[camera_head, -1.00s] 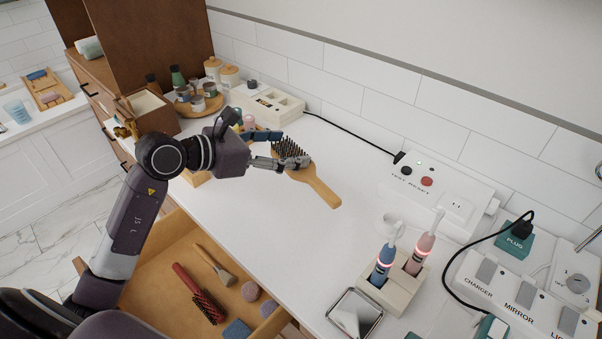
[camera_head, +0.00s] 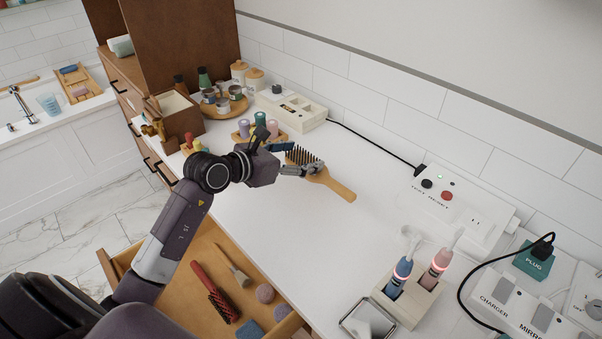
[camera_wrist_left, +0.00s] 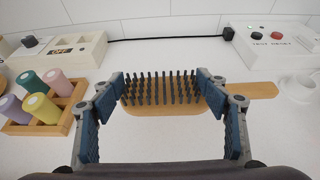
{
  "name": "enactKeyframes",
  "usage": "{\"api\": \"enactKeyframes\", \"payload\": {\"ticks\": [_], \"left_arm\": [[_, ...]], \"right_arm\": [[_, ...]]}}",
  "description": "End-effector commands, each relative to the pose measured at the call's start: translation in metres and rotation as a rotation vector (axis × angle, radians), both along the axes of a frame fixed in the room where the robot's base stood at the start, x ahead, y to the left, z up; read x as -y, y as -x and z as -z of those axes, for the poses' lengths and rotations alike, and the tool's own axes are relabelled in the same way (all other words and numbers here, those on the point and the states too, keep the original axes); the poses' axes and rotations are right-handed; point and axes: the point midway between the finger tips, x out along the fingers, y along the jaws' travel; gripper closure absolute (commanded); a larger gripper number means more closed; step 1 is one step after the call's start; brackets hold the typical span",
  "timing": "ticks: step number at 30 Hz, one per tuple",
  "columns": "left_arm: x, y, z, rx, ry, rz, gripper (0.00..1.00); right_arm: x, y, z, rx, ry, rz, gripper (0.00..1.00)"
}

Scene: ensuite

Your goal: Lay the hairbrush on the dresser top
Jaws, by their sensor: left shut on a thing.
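The wooden hairbrush (camera_head: 334,184) with dark bristles is at my left gripper (camera_head: 297,162), over the white dresser top (camera_head: 268,218). In the left wrist view the brush head (camera_wrist_left: 165,108) sits between the two blue-padded fingers of the left gripper (camera_wrist_left: 163,100), bristles facing up and its handle (camera_wrist_left: 252,90) pointing right. The left gripper is shut on the brush head. The brush looks level and close to the top; I cannot tell whether it touches it. My right gripper is not in view.
An open drawer (camera_head: 185,303) below holds a red brush (camera_head: 215,293) and other items. A toothbrush stand (camera_head: 412,301) and mirror (camera_head: 368,320) stand at front right. Rollers in a wooden tray (camera_head: 262,134) are behind the gripper. The middle of the top is clear.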

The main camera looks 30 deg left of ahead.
Motion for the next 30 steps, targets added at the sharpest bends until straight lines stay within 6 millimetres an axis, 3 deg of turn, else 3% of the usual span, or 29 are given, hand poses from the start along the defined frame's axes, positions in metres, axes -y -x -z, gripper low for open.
{"api": "enactKeyframes", "payload": {"ticks": [14, 26, 27, 30], "left_arm": [[0.0, 0.0, 0.058, 0.0, 0.001, 0.001, 0.57], [0.0, 0.0, 0.064, 0.001, 0.0, 0.001, 0.57], [0.0, 0.0, 0.065, 0.0, -0.001, 0.001, 0.31], [0.0, 0.0, 0.064, 0.0, -0.001, 0.001, 0.2]], "right_arm": [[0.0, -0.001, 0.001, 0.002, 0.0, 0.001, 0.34], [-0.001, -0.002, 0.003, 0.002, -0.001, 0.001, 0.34], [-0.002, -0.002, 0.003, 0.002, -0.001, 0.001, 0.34], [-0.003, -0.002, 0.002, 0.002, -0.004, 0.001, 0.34]]}}
